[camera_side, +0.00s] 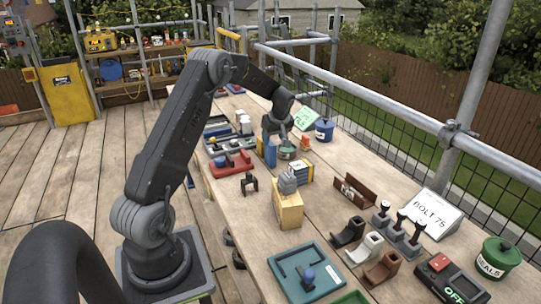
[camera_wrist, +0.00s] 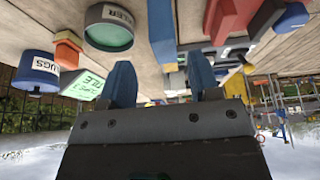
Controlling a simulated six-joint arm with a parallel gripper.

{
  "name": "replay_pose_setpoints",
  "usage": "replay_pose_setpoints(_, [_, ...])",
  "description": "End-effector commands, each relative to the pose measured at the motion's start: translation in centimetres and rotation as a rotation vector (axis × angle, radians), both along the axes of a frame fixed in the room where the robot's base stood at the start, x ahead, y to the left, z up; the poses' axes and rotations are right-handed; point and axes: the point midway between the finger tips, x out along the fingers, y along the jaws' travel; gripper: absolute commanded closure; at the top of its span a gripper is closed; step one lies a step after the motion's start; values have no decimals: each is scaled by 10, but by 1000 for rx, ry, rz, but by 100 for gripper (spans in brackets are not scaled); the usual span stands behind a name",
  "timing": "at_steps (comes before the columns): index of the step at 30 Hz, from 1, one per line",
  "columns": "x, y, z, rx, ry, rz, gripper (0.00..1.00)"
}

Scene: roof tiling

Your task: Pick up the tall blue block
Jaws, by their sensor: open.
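The tall blue block (camera_wrist: 162,32) shows in the wrist view ahead of my gripper (camera_wrist: 161,78), roughly in line with the gap between its two blue fingers. The fingers are apart, with nothing held between them. The block's far end runs out of the top of the wrist view. In the side view, a blue block (camera_side: 270,153) stands on the bench beside a green tin (camera_side: 287,150), just below my gripper (camera_side: 279,134). The arm's end partly hides that area, and whether the fingers touch the block cannot be told.
The green tin (camera_wrist: 109,30) is close on one side of the block, and a red piece (camera_wrist: 229,20) is on the other. An orange piece (camera_wrist: 68,48) and a blue pot (camera_wrist: 37,72) stand farther out. A wooden block (camera_side: 288,211) is nearer the side camera.

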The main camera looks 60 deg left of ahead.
Motion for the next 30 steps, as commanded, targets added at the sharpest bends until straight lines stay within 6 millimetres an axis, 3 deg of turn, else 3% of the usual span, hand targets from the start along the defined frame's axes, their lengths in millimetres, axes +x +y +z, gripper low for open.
replay_pose_setpoints(5, [-1,5,-10,0,0,1,44])
replay_pose_setpoints(15, [-6,22,-51,-2,0,-1,44])
replay_pose_setpoints(23, [-6,23,-53,-1,-1,-2,44])
replay_pose_setpoints(30, [-6,23,-53,-1,-1,-1,64])
